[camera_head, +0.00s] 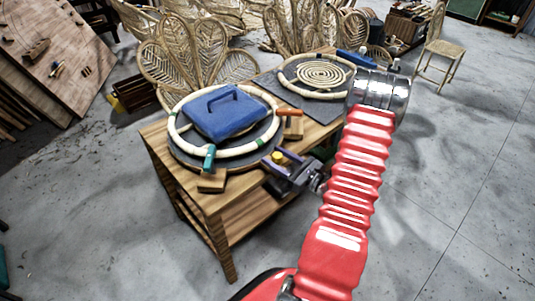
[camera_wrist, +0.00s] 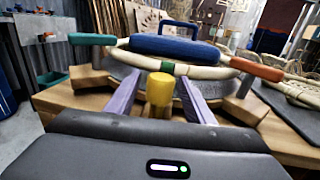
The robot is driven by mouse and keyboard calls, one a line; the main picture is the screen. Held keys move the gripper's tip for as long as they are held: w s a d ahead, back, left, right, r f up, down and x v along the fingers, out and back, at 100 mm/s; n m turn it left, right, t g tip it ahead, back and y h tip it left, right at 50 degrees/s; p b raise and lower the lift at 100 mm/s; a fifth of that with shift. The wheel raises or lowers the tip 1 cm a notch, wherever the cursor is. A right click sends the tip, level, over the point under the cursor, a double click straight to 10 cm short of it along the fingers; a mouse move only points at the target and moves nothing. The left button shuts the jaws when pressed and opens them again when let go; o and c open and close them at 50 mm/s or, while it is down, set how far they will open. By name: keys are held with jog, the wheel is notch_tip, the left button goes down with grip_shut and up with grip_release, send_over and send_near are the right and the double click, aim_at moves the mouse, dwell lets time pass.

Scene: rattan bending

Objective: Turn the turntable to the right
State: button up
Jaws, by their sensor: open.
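The turntable (camera_head: 243,161) is a dark round disc on the left part of a wooden table. A pale rattan ring (camera_head: 175,133) lies on it, with a blue block with a handle (camera_head: 228,118) inside the ring. A green handle (camera_head: 209,158) and an orange handle (camera_head: 289,111) stick out at its front and right. A yellow peg (camera_wrist: 160,90) stands at the front edge. My gripper (camera_head: 284,166) is open at that edge. Its purple fingers (camera_wrist: 160,98) lie on both sides of the peg, with gaps visible. The peg's lower end is partly hidden.
The wooden table (camera_head: 212,208) has a lower shelf. A second dark board with a rattan spiral (camera_head: 320,73) lies at its back right. Rattan chair backs (camera_head: 165,60) stand behind. A chair (camera_head: 440,50) is far right. Grey floor is clear at front and right.

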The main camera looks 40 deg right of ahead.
aim_at(268, 153)
jog(key=shift+w+a, duration=0.2)
jog(key=shift+w, duration=0.65)
jog(key=shift+w+a, duration=0.15)
jog(key=shift+w, duration=0.7)
grip_shut()
jog(key=shift+a, duration=0.1)
